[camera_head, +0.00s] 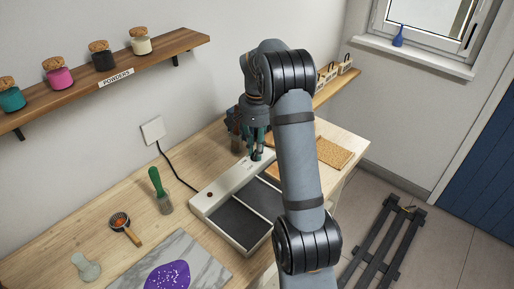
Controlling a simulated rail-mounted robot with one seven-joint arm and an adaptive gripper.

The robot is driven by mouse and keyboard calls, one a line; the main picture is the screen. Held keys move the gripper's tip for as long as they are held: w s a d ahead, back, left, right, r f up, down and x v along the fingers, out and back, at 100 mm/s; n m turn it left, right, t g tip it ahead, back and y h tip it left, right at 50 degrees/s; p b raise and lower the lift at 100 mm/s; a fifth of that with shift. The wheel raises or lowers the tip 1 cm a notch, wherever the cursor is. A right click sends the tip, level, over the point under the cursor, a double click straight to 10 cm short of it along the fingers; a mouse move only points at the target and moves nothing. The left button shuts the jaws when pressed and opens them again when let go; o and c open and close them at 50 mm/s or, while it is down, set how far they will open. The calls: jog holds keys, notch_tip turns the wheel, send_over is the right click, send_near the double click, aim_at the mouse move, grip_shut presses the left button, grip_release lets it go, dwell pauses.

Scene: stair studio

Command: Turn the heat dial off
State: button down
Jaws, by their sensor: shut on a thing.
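The heater (240,214) is a long pale casing with dark flat plates, lying on the wooden bench in the camera_head view. A small red spot (210,195) shows on the near end of its raised strip. My gripper (257,156) points down at the far end of that strip. Its dark fingers are shut on the heat dial, which they mostly hide. The dial's pointer and setting cannot be made out. My arm covers the right part of the heater.
A green-handled brush (160,191), a strainer of orange powder (121,222), a glass piece (86,267) and a marble slab with a purple patch (168,276) lie left of the heater. A black cord runs to a wall socket (153,130). Cork boards (333,152) lie behind right.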

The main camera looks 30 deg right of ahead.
dwell(0.4)
jog(key=c, duration=1.7)
grip_release()
jog(key=shift+o, duration=0.3)
jog(key=shift+r, duration=0.1)
notch_tip(320, 180, up, 12)
notch_tip(320, 180, down, 12)
jog(key=shift+f, duration=0.15)
